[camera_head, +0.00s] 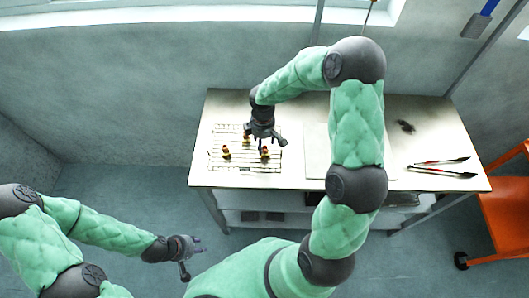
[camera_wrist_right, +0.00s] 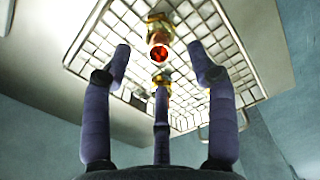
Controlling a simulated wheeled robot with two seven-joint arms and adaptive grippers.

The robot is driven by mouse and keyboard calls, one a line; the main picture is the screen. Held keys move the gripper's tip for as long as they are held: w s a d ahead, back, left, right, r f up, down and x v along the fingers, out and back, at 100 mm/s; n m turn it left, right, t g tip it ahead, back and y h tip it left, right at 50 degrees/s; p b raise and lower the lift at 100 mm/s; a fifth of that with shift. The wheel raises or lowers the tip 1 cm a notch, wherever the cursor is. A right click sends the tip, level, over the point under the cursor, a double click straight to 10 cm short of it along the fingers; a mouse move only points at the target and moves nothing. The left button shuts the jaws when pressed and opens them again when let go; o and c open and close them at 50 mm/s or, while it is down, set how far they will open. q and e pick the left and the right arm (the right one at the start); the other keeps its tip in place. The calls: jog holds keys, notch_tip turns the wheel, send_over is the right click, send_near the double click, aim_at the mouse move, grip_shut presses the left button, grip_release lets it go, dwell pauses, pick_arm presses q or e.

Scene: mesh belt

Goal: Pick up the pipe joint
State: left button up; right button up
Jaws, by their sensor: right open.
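Several small brass-coloured pipe joints with red openings lie on a wire mesh rack (camera_head: 215,167) on the table, including a left one (camera_head: 226,153), and a right one (camera_head: 265,152). My right gripper (camera_head: 264,143) is over the rack, open and empty, with its fingers pointing down. In the right wrist view, one pipe joint (camera_wrist_right: 158,34) shows its red end between the spread fingers (camera_wrist_right: 160,75). Another brass piece is partly hidden behind the middle finger. My left gripper (camera_head: 191,257) is away from the table over the floor, open and empty.
The table (camera_head: 295,105) also holds a pale board (camera_head: 316,150), partly behind my right arm. An orange chair-like object (camera_head: 505,205) stands right of the table.

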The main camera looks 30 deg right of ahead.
aim_at(264, 147)
jog(key=f, duration=0.5)
jog(key=shift+s+b, duration=0.3)
jog(key=shift+s, duration=0.05)
grip_shut()
